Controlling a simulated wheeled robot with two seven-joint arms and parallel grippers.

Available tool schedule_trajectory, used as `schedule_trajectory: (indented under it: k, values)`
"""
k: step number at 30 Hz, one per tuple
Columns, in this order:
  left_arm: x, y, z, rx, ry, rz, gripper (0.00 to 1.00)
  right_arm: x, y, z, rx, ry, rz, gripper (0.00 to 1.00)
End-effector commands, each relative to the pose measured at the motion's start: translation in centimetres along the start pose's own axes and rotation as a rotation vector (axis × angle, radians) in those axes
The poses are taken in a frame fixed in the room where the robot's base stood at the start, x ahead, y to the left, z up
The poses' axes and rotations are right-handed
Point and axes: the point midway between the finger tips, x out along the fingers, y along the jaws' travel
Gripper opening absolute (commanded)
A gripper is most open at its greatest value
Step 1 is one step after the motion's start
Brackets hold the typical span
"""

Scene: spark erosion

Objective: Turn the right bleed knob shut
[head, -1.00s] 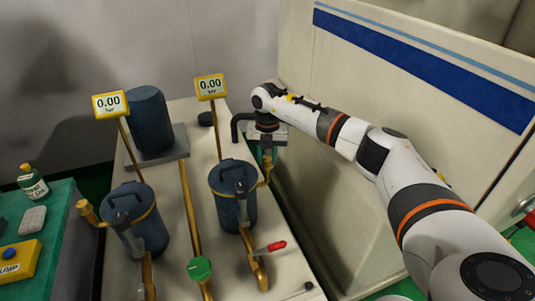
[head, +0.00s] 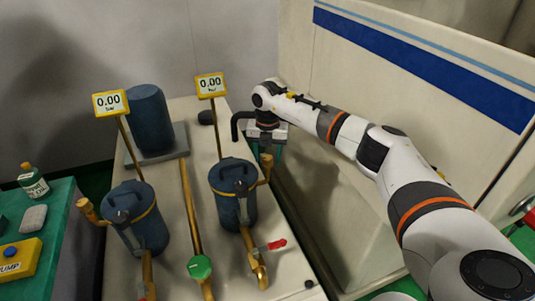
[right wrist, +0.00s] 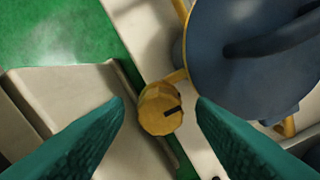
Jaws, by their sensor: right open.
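The right bleed knob (right wrist: 160,108) is a brass, faceted knob with a dark mark on its face. It sits on a brass stub beside the right blue filter housing (head: 233,195). In the right wrist view it shows between the two teal fingers of my right gripper (right wrist: 161,104). The fingers are open, with a gap on both sides of the knob. I cannot tell how far the tips reach along it. In the head view my right gripper (head: 266,146) points down over the knob (head: 265,163) and partly hides it. My left gripper is out of view.
The left housing (head: 135,222) has its own brass knob (head: 86,207). Two gauges (head: 110,103) (head: 210,84) read 0.00. The machine's pale wall (head: 330,190) is close on the right.

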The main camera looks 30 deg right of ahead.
Motion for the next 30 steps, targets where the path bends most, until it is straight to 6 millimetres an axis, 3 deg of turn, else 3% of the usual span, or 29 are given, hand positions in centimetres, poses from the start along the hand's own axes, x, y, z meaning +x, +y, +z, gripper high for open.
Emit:
schedule_trajectory:
  k: [7, 21, 30]
  values:
    - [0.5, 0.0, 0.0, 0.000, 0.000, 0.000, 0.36, -1.5, -0.1, -0.1, -0.001, 0.002, -0.002, 0.51]
    - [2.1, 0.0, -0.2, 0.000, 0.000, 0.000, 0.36, -10.6, 0.0, -0.1, 0.000, 0.001, -0.002, 0.51]
    - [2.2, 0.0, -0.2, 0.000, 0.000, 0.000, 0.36, -12.0, 0.0, 0.0, 0.000, 0.000, 0.000, 0.51]
